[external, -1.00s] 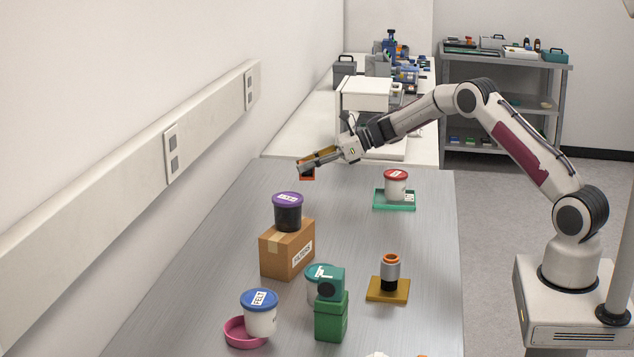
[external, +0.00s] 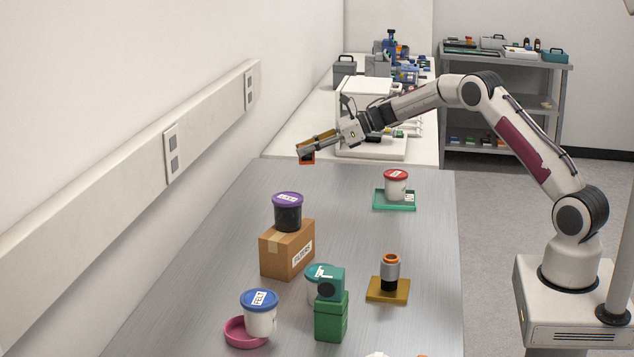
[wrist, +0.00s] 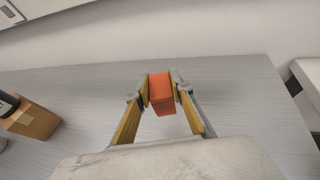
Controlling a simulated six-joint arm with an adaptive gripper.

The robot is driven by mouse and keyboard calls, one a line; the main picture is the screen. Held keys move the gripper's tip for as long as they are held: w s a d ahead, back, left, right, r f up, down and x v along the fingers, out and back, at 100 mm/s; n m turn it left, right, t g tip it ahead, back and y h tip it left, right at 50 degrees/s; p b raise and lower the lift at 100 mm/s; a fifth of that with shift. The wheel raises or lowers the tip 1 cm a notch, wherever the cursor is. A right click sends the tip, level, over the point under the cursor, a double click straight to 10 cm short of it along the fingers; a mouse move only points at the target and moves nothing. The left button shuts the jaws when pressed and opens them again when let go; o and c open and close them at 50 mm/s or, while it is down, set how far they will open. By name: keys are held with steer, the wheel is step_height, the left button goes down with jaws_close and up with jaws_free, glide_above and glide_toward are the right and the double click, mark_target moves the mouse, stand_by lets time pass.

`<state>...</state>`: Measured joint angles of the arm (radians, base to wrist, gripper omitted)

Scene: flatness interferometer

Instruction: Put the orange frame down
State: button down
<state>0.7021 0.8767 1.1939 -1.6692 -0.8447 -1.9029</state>
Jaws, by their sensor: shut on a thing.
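The orange frame (external: 307,156) is held between the fingertips of my gripper (external: 304,152), above the far left part of the metal table (external: 345,200). In the wrist view the orange frame (wrist: 161,92) sits between the two yellow-padded fingers of my gripper (wrist: 161,88). Its orange face shows there; the fingers cover its sides. Bare table lies under and around it in that view, and the frame appears clear of the surface.
A cardboard box (external: 287,252) carries a dark tub with a purple lid (external: 288,212). A red-lidded tub (external: 396,184) stands on a green tray (external: 394,207). The wall (external: 150,90) runs along the left. The table between the box and its far edge is clear.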

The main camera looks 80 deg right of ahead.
steer(key=shift+d, duration=0.15)
stand_by(0.4)
steer(key=shift+w+d+r, duration=0.1)
steer(key=shift+d, duration=0.3)
steer(key=s+d+r+m+h, duration=0.2)
steer(key=s+m+h, duration=0.55)
steer(key=s, duration=1.15)
steer(key=s+a+r+m+g+h, duration=0.1)
steer(key=s+a+r+h, duration=0.1)
steer(key=s, duration=0.7)
steer(key=s+a+r+m+g+h, duration=0.1)
steer(key=s+a+r, duration=0.3)
steer(key=s, duration=0.4)
steer(key=shift+s+a+r+m+g+h, duration=0.35)
steer(key=shift+r+m+h, duration=0.25)
steer(key=shift+r, duration=0.25)
